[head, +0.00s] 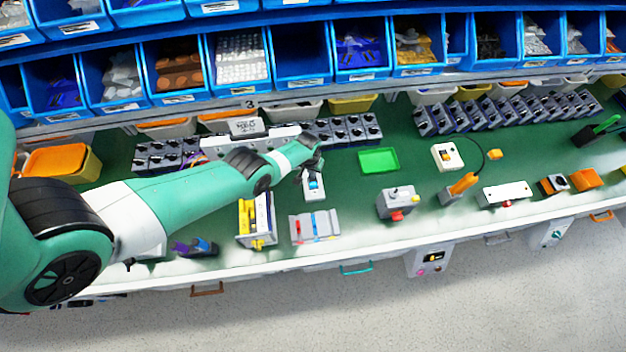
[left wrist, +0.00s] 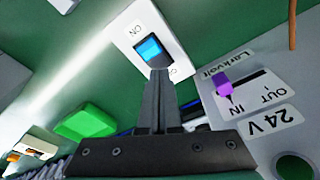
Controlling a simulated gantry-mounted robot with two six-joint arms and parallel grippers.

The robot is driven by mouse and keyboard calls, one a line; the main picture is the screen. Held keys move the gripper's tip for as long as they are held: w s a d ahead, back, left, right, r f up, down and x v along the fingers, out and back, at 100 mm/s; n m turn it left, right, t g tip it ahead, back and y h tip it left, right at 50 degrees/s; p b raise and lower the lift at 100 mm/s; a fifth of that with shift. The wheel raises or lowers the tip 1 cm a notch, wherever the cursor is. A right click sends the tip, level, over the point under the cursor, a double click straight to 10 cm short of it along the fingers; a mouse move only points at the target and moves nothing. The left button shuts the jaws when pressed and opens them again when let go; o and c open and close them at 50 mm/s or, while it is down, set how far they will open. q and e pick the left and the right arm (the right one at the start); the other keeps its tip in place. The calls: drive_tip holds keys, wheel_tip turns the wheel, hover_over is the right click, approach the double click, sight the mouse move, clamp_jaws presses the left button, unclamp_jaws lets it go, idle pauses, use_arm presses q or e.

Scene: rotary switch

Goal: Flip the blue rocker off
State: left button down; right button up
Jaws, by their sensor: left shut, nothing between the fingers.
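The blue rocker (left wrist: 151,48) sits in a dark frame on a white switch plate (left wrist: 128,31) in the left wrist view. One end of the plate reads ON; the label at the other end is partly hidden. In the head view, the plate (head: 315,194) stands on the green bench below my left gripper (head: 310,172). My left gripper (left wrist: 159,73) is shut and empty. Its fingertips overlap the rocker's end away from ON; I cannot tell whether they touch it. My right gripper is not in view.
A grey box with a purple slider (left wrist: 223,84), labelled IN, OUT and 24V, is right of the fingers. A green tray (head: 378,161) lies to the right in the head view. A box with yellow parts (head: 257,220) and a grey panel (head: 315,226) stand in front.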

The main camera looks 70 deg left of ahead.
sight(312, 179)
use_arm(q)
drive_tip(key=shift+f+b, duration=0.9)
idle(0.8)
wheel_tip(312, 179, up, 7)
drive_tip(key=p, duration=0.7)
drive_tip(key=shift+r, duration=0.1)
idle(0.4)
